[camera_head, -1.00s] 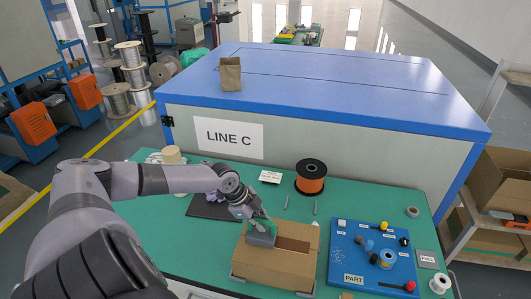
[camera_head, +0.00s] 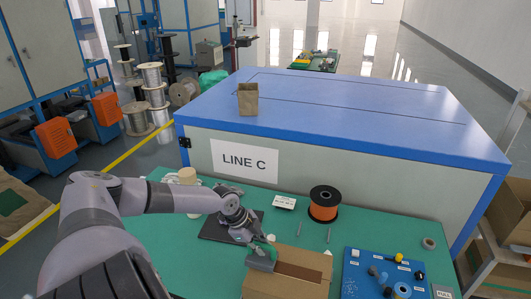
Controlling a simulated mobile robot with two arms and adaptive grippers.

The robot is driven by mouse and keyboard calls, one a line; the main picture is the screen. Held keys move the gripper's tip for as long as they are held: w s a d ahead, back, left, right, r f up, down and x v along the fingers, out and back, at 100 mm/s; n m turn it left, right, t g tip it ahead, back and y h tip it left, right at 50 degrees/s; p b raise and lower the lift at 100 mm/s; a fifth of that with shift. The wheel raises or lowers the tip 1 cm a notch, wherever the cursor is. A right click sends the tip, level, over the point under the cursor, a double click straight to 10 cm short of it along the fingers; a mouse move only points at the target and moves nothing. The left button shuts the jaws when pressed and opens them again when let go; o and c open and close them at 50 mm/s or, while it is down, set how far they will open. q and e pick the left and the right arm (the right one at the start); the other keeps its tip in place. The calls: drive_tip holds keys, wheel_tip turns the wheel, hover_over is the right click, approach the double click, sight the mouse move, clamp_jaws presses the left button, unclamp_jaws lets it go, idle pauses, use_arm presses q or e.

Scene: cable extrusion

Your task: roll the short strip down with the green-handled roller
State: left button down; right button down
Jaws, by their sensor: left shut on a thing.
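My left gripper (camera_head: 256,240) is shut on the green-handled roller (camera_head: 262,262). The roller's grey head is at the left edge of the top of a brown cardboard carton (camera_head: 318,264) at the front of the green table. I cannot tell whether it presses on the carton. A darker brown band (camera_head: 299,271) runs across the carton's top; I cannot tell whether it is the short strip or a gap. The green handle is mostly hidden by the fingers. My right gripper is out of view.
An orange cable spool (camera_head: 325,203) stands behind the carton. A blue part board (camera_head: 355,266) with small pieces lies to its right. A dark mat (camera_head: 215,229) lies under my left arm. The blue-topped LINE C cabinet (camera_head: 350,105) closes off the back.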

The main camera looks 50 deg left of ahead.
use_arm(q)
drive_tip(key=shift+s+a+f, duration=0.2)
drive_tip(key=shift+s+a, duration=0.2)
drive_tip(key=shift+a, duration=0.15)
wheel_tip(320, 180, up, 3)
drive_tip(key=p, duration=0.3)
drive_tip(key=shift+w+a+r+p, duration=0.1)
drive_tip(key=shift+w+r+p, duration=0.1)
drive_tip(key=shift+p, duration=0.1)
wheel_tip(320, 180, up, 3)
drive_tip(key=shift+s+f+p, duration=0.1)
drive_tip(key=shift+p, duration=0.6)
drive_tip(key=shift+r, duration=1.45)
